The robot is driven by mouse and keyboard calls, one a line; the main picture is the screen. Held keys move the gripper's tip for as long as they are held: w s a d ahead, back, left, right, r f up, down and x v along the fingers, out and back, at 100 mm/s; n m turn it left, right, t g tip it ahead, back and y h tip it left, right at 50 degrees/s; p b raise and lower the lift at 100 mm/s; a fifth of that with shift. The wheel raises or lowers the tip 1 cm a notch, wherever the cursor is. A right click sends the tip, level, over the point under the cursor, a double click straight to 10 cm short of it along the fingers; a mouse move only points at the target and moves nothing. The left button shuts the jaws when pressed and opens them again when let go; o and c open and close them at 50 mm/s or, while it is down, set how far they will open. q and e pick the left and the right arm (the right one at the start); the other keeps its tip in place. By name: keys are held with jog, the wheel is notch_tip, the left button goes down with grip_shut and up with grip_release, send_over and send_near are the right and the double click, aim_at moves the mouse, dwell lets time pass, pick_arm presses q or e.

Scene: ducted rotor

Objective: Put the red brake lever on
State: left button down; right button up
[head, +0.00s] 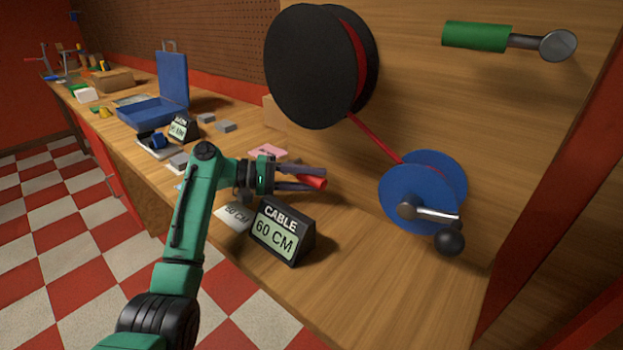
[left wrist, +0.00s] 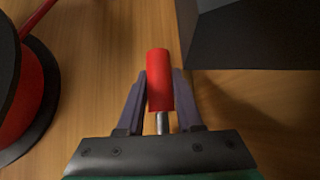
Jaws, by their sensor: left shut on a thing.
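The red brake lever (head: 314,182) is a short red cylinder. My left gripper (head: 304,180) is shut on it above the bench, left of the blue reel. In the left wrist view the red lever (left wrist: 158,78) stands between the two fingers, with a thin metal shaft (left wrist: 162,123) pointing back toward the palm. A green-handled lever (head: 476,36) on a metal arm is fixed to the wooden wall at top right. My right gripper is not in view.
A large black spool (head: 312,66) feeds a red cable (head: 374,136) to a blue reel (head: 415,190) with a black-knobbed crank (head: 449,242). A black "CABLE 60 CM" sign (head: 281,231) stands below my gripper. The bench's right front (head: 400,290) is clear.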

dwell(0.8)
pick_arm(q)
notch_tip(320, 180, up, 3)
jog(key=n+h+p, duration=0.3)
jog(key=shift+w+a, duration=0.1)
jog(key=shift+a, duration=0.05)
jog(key=shift+w+a+r+n+t+h, duration=0.1)
jog(key=shift+a+r+n+t+h, duration=0.1)
jog(key=shift+n+t+h, duration=0.4)
jog(key=c, duration=0.6)
grip_release()
jog(key=shift+a+f, duration=0.1)
jog(key=shift+a, duration=0.15)
jog(key=r+b+v, duration=0.1)
jog(key=v, duration=0.3)
jog(key=b+v, duration=0.1)
jog(key=v, duration=0.4)
jog(key=r+b+v, duration=0.1)
jog(key=v, duration=0.3)
jog(key=shift+a+r, duration=0.2)
jog(key=shift+a, duration=0.4)
jog(key=shift+a+r, duration=0.1)
jog(key=shift+a, duration=0.2)
